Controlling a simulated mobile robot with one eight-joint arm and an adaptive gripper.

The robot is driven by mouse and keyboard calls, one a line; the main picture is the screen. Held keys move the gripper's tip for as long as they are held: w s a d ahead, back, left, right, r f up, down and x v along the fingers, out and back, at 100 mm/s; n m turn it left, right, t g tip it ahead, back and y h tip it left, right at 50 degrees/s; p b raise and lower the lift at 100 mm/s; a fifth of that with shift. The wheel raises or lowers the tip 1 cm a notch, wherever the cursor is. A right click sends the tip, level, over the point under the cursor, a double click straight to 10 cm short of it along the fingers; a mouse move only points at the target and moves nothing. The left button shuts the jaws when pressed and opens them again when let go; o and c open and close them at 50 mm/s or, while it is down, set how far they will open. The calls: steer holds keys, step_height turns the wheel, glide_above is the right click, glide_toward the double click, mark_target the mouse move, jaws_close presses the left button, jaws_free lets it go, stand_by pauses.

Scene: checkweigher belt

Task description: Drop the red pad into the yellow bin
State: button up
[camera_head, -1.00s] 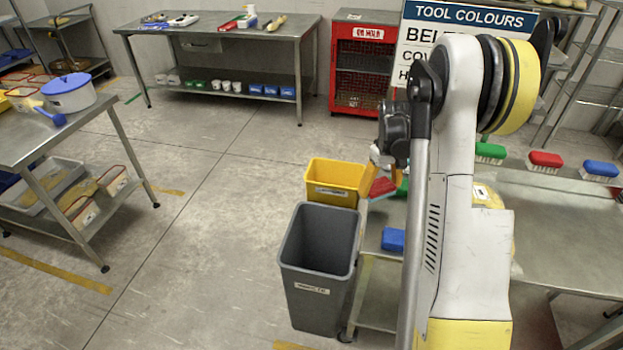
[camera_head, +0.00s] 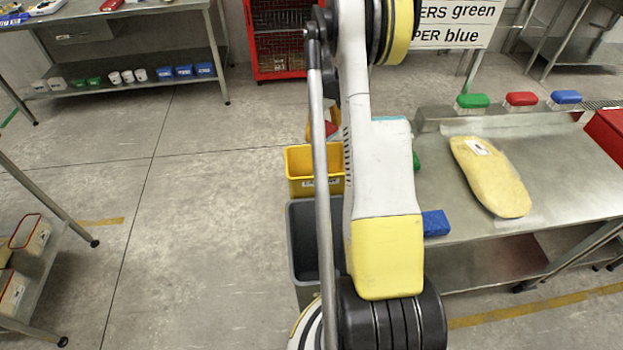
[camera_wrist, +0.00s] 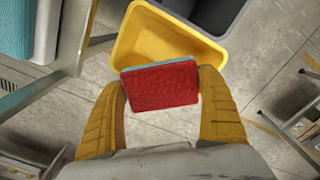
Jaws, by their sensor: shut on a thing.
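The red pad (camera_wrist: 162,86) is flat and rectangular with a thin teal backing. My gripper (camera_wrist: 165,92) is shut on it, with a yellow finger at each side of it in the wrist view. The yellow bin (camera_wrist: 147,41) lies beyond the pad in that view, and the pad covers part of its near side. The pad looks held above the bin's near rim; the height is hard to judge. In the head view the yellow bin (camera_head: 299,169) stands left of my arm, which hides its right part. A bit of the red pad (camera_head: 330,128) shows above the bin.
A grey bin (camera_head: 302,240) stands directly in front of the yellow one. Open floor lies to the left.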

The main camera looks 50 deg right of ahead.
steer(key=shift+f+b, duration=1.45)
steer(key=shift+f, duration=1.3)
steer(key=o, duration=1)
steer(key=shift+o, duration=0.2)
steer(key=shift+r, duration=0.15)
step_height(320, 180, up, 12)
steer(key=shift+f, duration=0.1)
